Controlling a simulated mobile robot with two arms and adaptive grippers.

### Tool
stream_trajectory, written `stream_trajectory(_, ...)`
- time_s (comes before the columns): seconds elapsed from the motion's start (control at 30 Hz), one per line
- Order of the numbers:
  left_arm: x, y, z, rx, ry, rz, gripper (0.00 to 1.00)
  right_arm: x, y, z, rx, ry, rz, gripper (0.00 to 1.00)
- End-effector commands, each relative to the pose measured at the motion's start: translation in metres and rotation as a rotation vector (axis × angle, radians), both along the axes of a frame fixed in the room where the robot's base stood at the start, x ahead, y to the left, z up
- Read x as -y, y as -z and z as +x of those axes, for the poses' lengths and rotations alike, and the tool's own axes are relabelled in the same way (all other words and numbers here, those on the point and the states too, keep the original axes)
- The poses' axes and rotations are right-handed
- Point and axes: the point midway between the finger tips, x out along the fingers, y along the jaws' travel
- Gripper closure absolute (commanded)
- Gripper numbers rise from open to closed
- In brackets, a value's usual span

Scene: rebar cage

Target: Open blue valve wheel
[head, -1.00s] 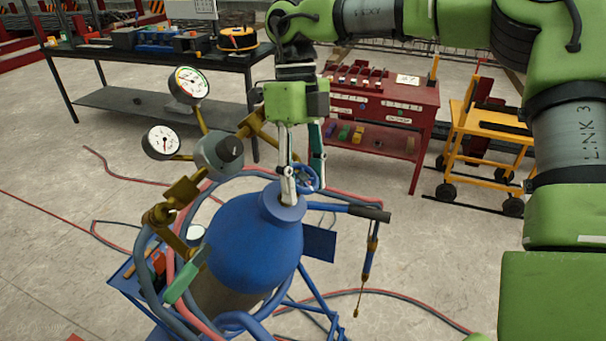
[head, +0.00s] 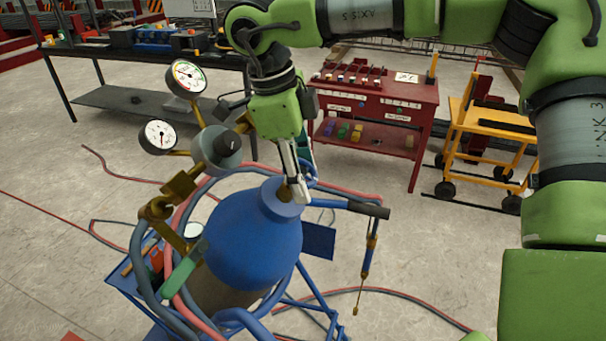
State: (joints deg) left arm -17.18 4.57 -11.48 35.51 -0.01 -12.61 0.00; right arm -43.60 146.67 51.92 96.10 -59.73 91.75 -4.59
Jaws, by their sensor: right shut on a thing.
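The blue valve wheel (head: 313,179) sits at the top of a blue gas cylinder (head: 252,238), just right of its neck. My right gripper (head: 303,182) reaches down from above and is shut on the wheel. Its near finger and palm hide most of the wheel, so only a small part of the blue rim shows. The gripper is tilted, with its palm up and to the left of the fingertips. My left gripper is not in view.
A regulator (head: 217,150) with two dial gauges (head: 185,78) stands close left of the gripper. Red and blue hoses loop around the cylinder. A torch (head: 370,255) hangs at right. A red tool cart (head: 420,100) and yellow trolley (head: 492,125) stand behind.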

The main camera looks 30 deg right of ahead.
Motion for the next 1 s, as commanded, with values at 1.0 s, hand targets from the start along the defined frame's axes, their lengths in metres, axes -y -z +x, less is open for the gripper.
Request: stream_trajectory(1.0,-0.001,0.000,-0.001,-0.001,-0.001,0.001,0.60,-0.003,-0.011,0.001,0.003,-0.008,-0.001,0.37)
